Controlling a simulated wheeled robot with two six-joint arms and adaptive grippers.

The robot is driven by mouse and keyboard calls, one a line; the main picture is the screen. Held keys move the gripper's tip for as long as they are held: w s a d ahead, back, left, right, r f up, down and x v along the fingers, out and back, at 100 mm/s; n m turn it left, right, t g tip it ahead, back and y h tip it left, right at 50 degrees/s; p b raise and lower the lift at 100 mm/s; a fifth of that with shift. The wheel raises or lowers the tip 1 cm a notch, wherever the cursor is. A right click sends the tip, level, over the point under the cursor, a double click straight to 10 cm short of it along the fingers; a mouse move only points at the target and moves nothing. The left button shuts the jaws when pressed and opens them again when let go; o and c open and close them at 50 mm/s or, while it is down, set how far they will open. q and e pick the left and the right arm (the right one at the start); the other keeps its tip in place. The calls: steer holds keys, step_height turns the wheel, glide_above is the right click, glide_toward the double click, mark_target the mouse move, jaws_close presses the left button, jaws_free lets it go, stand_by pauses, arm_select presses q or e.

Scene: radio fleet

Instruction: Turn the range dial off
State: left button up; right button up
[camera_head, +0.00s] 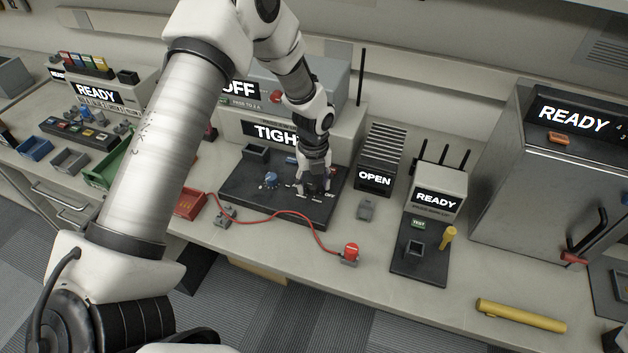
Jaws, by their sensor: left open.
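My left gripper (313,187) is open and points down at the right part of a dark panel (258,197) on the bench. Small white marks surround the fingertips, and one on the right seems to read OFF. A dial at that spot is largely hidden by the gripper, so I cannot tell its setting or whether the fingers touch it. A blue knob (271,179) sits on the same panel, left of the gripper. A display behind the panel (270,134) reads TIGH, with its end hidden by my arm. My right gripper is not in view.
An OPEN box (374,180) and a READY radio (436,200) with antennas stand to the right. A yellow tube (521,316) lies near the bench's front edge.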

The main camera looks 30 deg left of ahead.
arm_select(q)
steer(key=shift+s+r, duration=0.15)
steer(key=shift+s, duration=0.05)
jaws_close()
